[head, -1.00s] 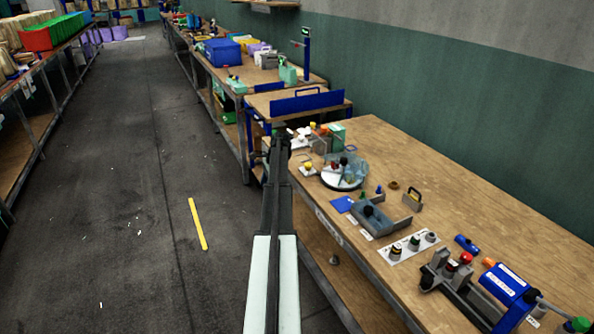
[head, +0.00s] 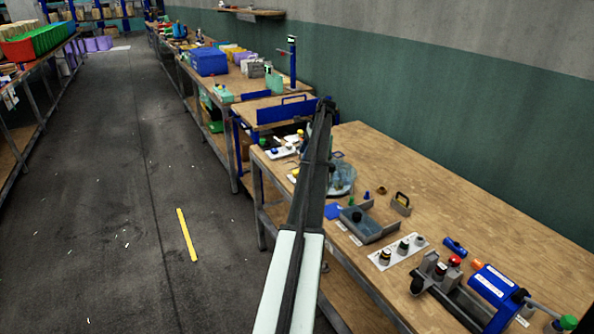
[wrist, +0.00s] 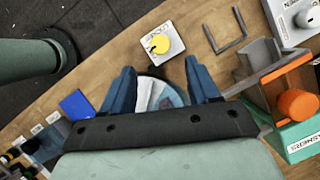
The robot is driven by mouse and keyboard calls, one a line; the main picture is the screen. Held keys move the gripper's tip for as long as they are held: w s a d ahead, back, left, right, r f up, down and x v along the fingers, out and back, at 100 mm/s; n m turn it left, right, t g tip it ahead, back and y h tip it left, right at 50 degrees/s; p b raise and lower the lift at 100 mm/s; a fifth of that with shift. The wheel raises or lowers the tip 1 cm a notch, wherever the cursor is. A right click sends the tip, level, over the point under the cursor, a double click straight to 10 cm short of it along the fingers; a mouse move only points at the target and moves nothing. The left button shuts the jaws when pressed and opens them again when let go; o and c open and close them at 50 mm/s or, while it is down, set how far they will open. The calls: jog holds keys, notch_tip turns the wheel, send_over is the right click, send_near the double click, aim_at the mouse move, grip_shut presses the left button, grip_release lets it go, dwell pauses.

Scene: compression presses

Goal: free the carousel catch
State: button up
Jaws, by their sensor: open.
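The carousel (head: 347,184) is a round turntable at the far end of the wooden bench, partly covered by my arm in the head view. In the wrist view its pale blue and white top (wrist: 158,92) shows between my fingers. A yellow knob (wrist: 160,43) on a small white plate stands beside it, just beyond the fingertips. It also shows in the head view (head: 294,172), left of my arm. I cannot tell whether this knob is the catch. My gripper (wrist: 160,67) is open, with two blue fingers apart and nothing held. In the head view its fingers are hidden.
A grey bracket (wrist: 232,38) and a green box (wrist: 292,140) with an orange knob (wrist: 297,104) stand right of my gripper. A blue square (wrist: 76,104) lies to the left. A grey tray (head: 368,226) and a plate with several knobs (head: 384,260) are nearer on the bench.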

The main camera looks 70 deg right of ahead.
aim_at(296, 172)
jog(key=x, duration=0.9)
jog(key=shift+w+f, duration=0.1)
jog(key=shift+f, duration=0.05)
jog(key=c, duration=1)
jog(key=shift+n, duration=0.5)
jog(key=shift+c, duration=0.2)
jog(key=shift+n+y, duration=0.3)
jog(key=o, duration=1)
jog(key=shift+o, duration=0.2)
jog(key=v, duration=1.3)
jog(key=shift+r, duration=0.45)
